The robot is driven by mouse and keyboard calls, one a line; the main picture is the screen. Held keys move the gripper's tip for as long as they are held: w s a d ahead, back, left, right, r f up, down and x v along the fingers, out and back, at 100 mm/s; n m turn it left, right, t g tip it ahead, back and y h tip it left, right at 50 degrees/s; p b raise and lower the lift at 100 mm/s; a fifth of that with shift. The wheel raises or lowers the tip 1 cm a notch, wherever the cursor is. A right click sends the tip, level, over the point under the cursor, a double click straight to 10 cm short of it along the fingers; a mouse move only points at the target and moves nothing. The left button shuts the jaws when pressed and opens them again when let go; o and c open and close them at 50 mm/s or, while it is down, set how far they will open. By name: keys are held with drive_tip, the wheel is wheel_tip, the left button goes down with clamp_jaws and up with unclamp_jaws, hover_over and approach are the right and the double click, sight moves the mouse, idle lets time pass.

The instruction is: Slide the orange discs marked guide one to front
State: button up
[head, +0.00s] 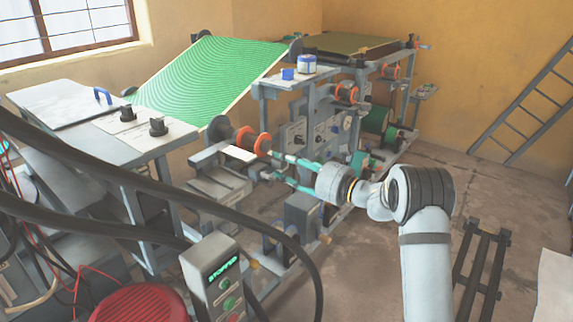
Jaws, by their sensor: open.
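Two orange discs (263,144) stand side by side on a shaft at the near end of the press, below the green patterned sheet. The left one (245,137) is a little farther from my arm. Any guide marking is too small to read. My gripper (262,165) has teal-coloured fingers and reaches in from the right. Its fingers are spread, one upper and one lower, with the tips close to the right disc. I cannot tell whether a fingertip touches it. More orange discs (347,95) sit farther back along the machine.
A control box (212,272) with a lit "STOPPED" display stands in front, with black cables arching beside it. A red round stool top (140,303) is at bottom left. A ladder (528,95) leans right.

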drive_tip(key=shift+c, duration=0.7)
drive_tip(key=shift+r, duration=0.1)
clamp_jaws()
drive_tip(key=shift+d, duration=0.15)
